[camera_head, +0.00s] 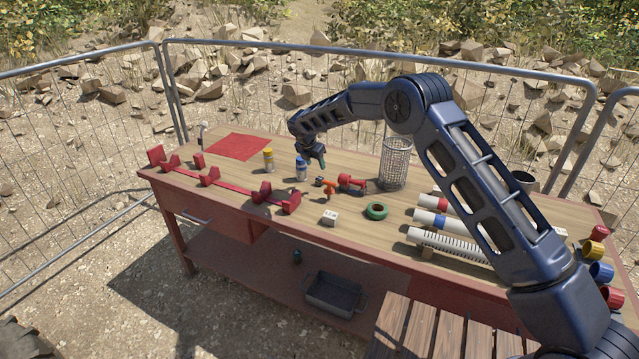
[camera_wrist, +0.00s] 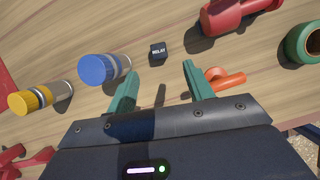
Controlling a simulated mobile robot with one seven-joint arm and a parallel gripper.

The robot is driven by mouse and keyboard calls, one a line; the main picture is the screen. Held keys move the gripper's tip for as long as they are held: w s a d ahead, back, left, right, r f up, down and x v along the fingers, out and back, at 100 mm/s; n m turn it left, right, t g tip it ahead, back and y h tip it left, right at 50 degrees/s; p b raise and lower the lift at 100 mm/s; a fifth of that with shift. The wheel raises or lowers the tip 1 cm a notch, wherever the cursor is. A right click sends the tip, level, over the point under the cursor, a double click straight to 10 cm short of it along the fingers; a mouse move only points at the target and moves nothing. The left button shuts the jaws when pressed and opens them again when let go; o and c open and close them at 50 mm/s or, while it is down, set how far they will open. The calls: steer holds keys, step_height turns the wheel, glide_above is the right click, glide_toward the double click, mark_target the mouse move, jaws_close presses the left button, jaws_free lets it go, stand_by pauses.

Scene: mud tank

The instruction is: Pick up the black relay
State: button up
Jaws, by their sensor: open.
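The black relay (camera_wrist: 158,50) is a small dark cube with white "RELAY" lettering, lying on the wooden table top. In the head view it is a small dark block (camera_head: 319,181) between the blue-capped bottle and the orange piece. My gripper (camera_wrist: 157,85) is open, with its green fingers apart and nothing between them. In the wrist view the relay lies just beyond the fingertips, between their lines. In the head view my gripper (camera_head: 316,160) hangs above the table close to the relay.
A blue-capped bottle (camera_wrist: 98,68) stands beside the left finger, with a yellow-capped bottle (camera_wrist: 40,97) farther left. An orange piece (camera_wrist: 228,80) lies by the right finger. A red tool (camera_wrist: 222,17) and green tape roll (camera_head: 376,211) lie to the right. A mesh cylinder (camera_head: 394,163) stands nearby.

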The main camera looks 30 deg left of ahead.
mark_target(320, 178)
steer(key=x, duration=1)
steer(key=shift+a+f, duration=0.1)
steer(key=shift+f, duration=0.3)
steer(key=c, duration=1.1)
steer(key=shift+o, duration=0.2)
steer(key=shift+r, duration=0.1)
